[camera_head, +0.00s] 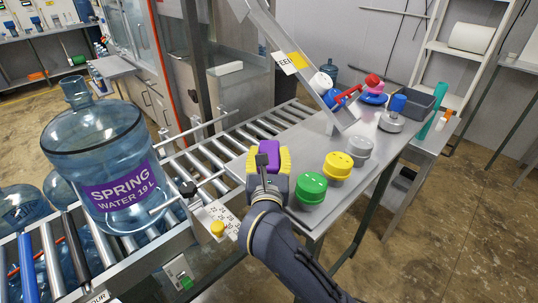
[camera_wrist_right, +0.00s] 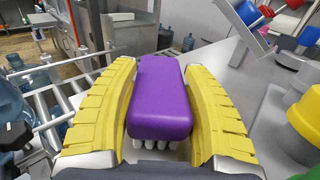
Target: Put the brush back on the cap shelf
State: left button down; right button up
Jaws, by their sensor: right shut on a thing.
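The brush has a purple block body (camera_wrist_right: 160,97) with white bristles underneath. My right gripper (camera_head: 268,160) is shut on the brush, and its yellow ribbed fingers sit on either side of the purple body. The brush (camera_head: 268,150) is at the left edge of the grey cap shelf (camera_head: 330,140) in the head view. I cannot tell whether the bristles touch the shelf. Green (camera_head: 311,187), yellow (camera_head: 338,165) and grey caps (camera_head: 359,148) stand in a row on the shelf, right of the gripper. My left gripper is not in view.
A large blue water jug (camera_head: 105,150) stands on the roller conveyor (camera_head: 190,165) at the left. A slanted metal chute (camera_head: 300,70) comes down over the shelf's back part. Red and blue items (camera_head: 372,90) and a dark tray (camera_head: 421,97) lie toward the far end.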

jog(key=shift+f, duration=0.15)
jog(key=shift+f, duration=0.65)
jog(key=o, duration=1.2)
jog(key=shift+s+f, duration=0.1)
jog(key=shift+r, duration=0.55)
jog(key=s, duration=0.8)
jog(key=s+r, duration=0.1)
jog(key=s, duration=0.2)
jog(key=shift+s+a, duration=0.15)
jog(key=shift+s, duration=0.25)
